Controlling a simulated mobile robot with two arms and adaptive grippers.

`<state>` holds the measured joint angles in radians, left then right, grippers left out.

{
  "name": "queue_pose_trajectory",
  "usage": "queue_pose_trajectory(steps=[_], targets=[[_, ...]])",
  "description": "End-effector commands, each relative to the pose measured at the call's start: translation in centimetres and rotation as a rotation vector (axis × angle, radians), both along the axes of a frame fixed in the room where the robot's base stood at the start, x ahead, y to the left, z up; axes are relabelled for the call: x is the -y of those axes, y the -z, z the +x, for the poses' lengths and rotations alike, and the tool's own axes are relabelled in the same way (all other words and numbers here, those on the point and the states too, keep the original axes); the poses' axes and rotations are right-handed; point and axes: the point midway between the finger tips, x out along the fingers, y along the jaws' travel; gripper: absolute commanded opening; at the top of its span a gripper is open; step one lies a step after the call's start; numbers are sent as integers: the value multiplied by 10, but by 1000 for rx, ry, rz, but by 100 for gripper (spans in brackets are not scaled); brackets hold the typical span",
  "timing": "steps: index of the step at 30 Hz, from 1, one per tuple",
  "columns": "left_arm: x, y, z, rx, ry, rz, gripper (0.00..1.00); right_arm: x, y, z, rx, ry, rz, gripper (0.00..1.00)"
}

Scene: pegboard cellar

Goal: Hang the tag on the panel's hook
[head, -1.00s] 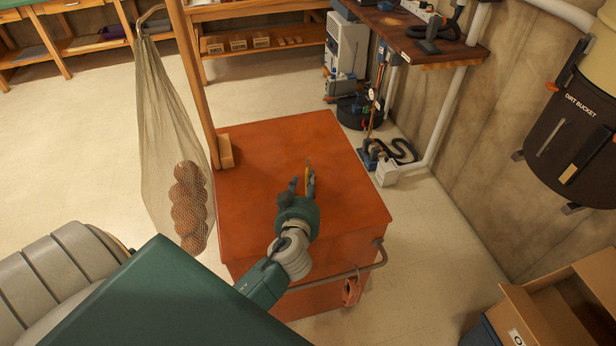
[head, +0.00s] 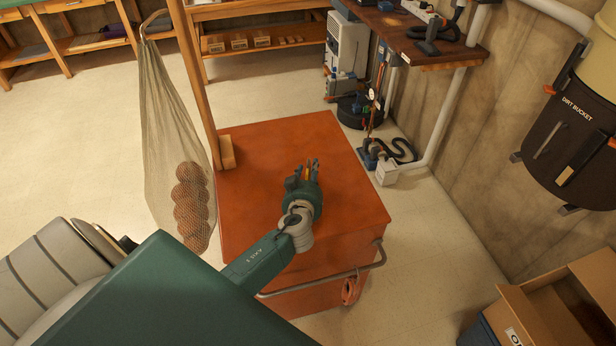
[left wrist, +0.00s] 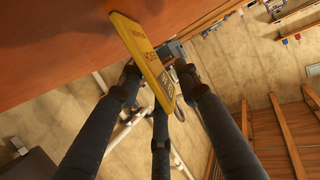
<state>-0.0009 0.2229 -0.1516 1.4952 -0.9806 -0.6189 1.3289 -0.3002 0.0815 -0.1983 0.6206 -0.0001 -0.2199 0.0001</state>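The tag (left wrist: 148,55) is a flat yellow plate with dark lettering, partly blurred, in the left wrist view. My left gripper (left wrist: 158,80) has its dark fingers closed around the tag's near end, and the tag sticks out beyond the fingertips. In the head view my left gripper (head: 308,170) is above the orange cabinet top, and only a sliver of yellow shows between the fingers. I cannot make out the panel or its hook in either view. My right gripper is not in view.
The orange cabinet (head: 270,140) has a clear top and a front rail (head: 330,277). A wooden post (head: 198,85) rises at its back left, beside a hanging net of brown balls (head: 190,205). An open cardboard box (head: 560,310) is at lower right.

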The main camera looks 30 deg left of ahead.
Motion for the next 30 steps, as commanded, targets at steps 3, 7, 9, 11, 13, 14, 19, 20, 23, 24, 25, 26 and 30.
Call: queue_pose_trajectory(steps=[3, 7, 9, 11, 13, 14, 19, 20, 23, 24, 25, 26, 30], targets=[[0, 0, 0, 0, 0, 0, 7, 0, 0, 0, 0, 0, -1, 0], [0, 0, 0, 0, 0, 0, 0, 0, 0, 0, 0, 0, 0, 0], [0, 0, 0, -1, 0, 0, 0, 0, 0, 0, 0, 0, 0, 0], [0, 0, 0, 0, 0, 0, 0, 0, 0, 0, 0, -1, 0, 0], [0, 0, 0, 0, 0, 0, 0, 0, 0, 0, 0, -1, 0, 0], [0, 0, 0, 0, 0, 0, 0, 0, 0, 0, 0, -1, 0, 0], [0, -4, 0, 1, -1, 1, 0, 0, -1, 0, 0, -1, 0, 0], [0, -6, 0, 1, -1, 1, 0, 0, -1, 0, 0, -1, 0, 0], [0, -16, 0, 2, -1, 0, 0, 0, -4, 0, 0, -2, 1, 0], [0, -22, 0, 3, -1, -1, 0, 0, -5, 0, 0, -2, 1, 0], [0, -28, 0, 4, -1, 0, 0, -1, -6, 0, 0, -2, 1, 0], [0, -35, 0, 4, 0, -1, 0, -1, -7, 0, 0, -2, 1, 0], [0, -76, 1, 9, -1, -1, 0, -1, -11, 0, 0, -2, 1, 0]])
